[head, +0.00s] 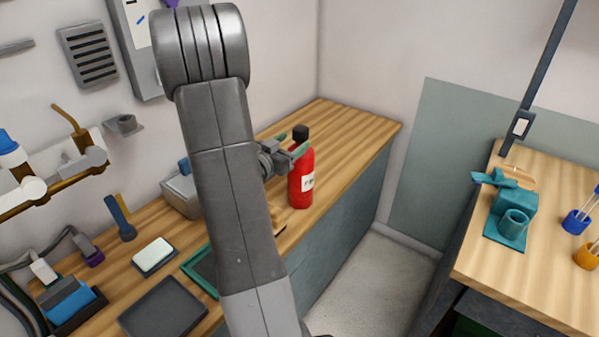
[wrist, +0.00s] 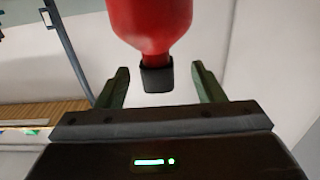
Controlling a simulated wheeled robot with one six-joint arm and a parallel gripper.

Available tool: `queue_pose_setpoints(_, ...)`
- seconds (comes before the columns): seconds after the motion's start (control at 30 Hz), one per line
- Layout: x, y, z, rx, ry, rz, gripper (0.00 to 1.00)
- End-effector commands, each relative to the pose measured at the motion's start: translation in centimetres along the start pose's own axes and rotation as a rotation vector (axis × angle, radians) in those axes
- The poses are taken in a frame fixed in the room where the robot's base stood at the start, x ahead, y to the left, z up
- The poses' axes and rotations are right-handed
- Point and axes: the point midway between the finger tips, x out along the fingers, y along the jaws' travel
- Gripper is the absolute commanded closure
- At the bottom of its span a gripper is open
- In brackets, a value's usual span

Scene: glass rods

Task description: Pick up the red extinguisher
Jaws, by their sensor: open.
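The red extinguisher (head: 302,178) stands upright on the wooden counter at the left, near its front edge. It has a black top and a white label. My gripper (head: 297,146) is at the height of its upper part, with the arm coming in from the left. In the wrist view the extinguisher (wrist: 150,22) appears upside down, its black top (wrist: 157,76) between the two green fingers of my gripper (wrist: 160,88). The fingers are apart, with a gap on each side of the black top. My arm hides part of the counter.
The wooden counter (head: 345,121) is clear behind the extinguisher. A grey tray (head: 163,308), a soap-like block on a dish (head: 154,254) and a grey box (head: 181,194) are on the left part. A second bench (head: 545,270) at the right bears a teal device (head: 512,215).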

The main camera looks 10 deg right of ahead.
Motion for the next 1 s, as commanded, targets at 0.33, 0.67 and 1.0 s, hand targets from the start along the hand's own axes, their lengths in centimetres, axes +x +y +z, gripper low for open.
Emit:
queue_pose_setpoints(0.33,4.2,0.2,0.1,-0.001,0.000,0.000,0.38)
queue_pose_setpoints(0.67,4.2,0.1,0.1,0.000,0.000,0.000,0.62)
queue_pose_setpoints(1.0,4.2,0.2,0.1,0.000,0.000,0.000,1.00)
